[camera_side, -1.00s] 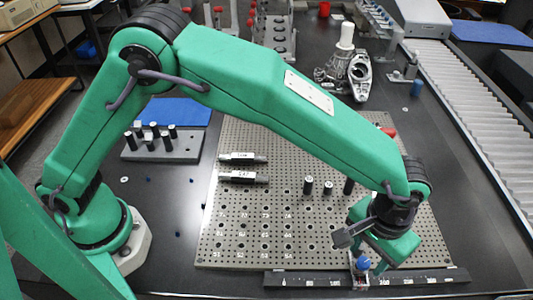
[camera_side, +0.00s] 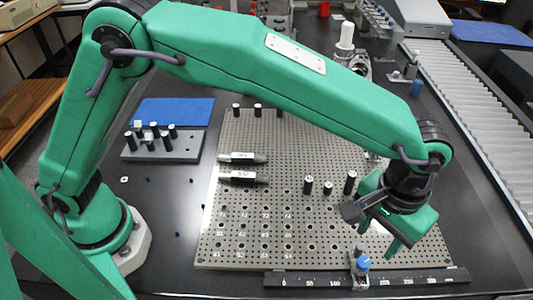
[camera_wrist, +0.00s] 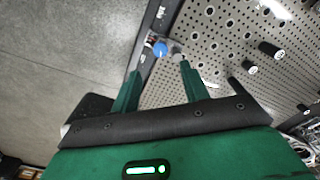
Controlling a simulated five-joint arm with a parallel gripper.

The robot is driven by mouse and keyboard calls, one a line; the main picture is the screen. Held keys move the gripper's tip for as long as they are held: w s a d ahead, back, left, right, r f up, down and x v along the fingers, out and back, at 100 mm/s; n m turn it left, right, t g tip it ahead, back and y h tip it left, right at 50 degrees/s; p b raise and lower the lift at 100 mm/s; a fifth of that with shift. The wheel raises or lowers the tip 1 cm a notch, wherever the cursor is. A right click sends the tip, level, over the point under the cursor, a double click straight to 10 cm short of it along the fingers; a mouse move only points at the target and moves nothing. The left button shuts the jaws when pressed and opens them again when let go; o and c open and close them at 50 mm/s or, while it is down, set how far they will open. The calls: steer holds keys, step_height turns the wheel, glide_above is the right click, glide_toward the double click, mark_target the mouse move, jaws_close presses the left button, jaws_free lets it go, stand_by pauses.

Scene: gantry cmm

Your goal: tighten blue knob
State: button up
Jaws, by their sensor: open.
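The blue knob (camera_side: 363,263) sits on a small metal slider on the black scale bar (camera_side: 420,278) along the front edge of the perforated plate. My gripper (camera_side: 392,245) is above and to the right of the knob in the side view, pointing down and clear of it. In the wrist view, the knob (camera_wrist: 159,48) shows beyond the two green fingertips, roughly between them. My gripper (camera_wrist: 160,73) is open there, with nothing between its fingers. The far finger is mostly hidden in the side view.
The perforated grey plate (camera_side: 300,150) holds several black pins, including one (camera_side: 351,182) behind my gripper. A grey block (camera_side: 165,150) with black pegs and a blue mat (camera_side: 172,111) are farther left. A roller conveyor (camera_side: 470,120) runs along the right.

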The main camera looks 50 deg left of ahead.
mark_target(365, 261)
steer(key=n, duration=0.4)
steer(key=shift+f+n, duration=0.1)
steer(key=shift+n, duration=0.2)
steer(key=shift+f, duration=0.1)
steer(key=shift+f, duration=3.8)
steer(key=shift+c, duration=0.5)
jaws_close()
